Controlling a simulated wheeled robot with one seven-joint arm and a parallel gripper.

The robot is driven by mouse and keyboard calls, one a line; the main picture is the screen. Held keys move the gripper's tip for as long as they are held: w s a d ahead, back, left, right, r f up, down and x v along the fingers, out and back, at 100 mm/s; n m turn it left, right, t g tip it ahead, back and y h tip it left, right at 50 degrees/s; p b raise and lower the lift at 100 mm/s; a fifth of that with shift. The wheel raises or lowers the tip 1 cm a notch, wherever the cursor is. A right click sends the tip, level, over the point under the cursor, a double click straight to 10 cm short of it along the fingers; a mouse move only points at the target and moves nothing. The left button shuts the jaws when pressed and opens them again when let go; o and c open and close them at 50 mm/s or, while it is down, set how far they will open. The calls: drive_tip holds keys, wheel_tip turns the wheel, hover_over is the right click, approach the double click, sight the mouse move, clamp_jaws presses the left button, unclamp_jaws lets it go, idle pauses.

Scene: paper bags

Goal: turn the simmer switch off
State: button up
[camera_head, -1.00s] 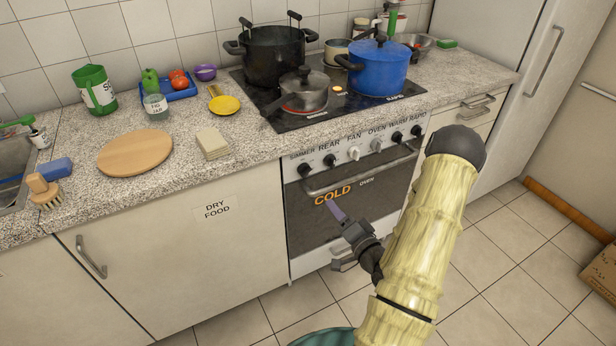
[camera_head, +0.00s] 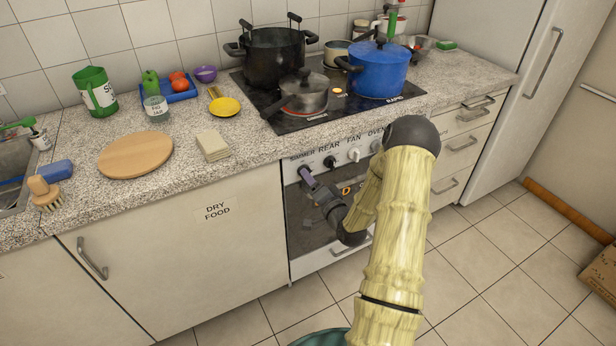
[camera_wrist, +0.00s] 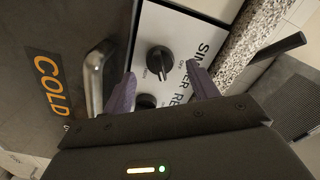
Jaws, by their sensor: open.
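The simmer switch is a round black knob with a raised grip, at the left end of the stove's front panel. In the wrist view the simmer switch (camera_wrist: 160,60) shows beyond my fingers, beside the SIMMER label, with small OFF lettering near it. I cannot tell its exact setting. My gripper (camera_wrist: 162,90) is open, its two purple fingers pointing at the panel, with nothing held. In the head view my gripper (camera_head: 307,178) is at the panel's left end, just below the simmer knob. Whether it touches is unclear.
The rear knob (camera_wrist: 147,102) sits next to the simmer knob, partly behind my gripper. The oven handle (camera_wrist: 95,75) juts out beside my fingers. A saucepan (camera_head: 304,94) stands on a red-glowing front ring. The counter edge overhangs the panel.

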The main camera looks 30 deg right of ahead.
drive_tip(key=shift+w+a, duration=0.1)
drive_tip(key=shift+w, duration=1.4)
drive_tip(key=c, duration=1)
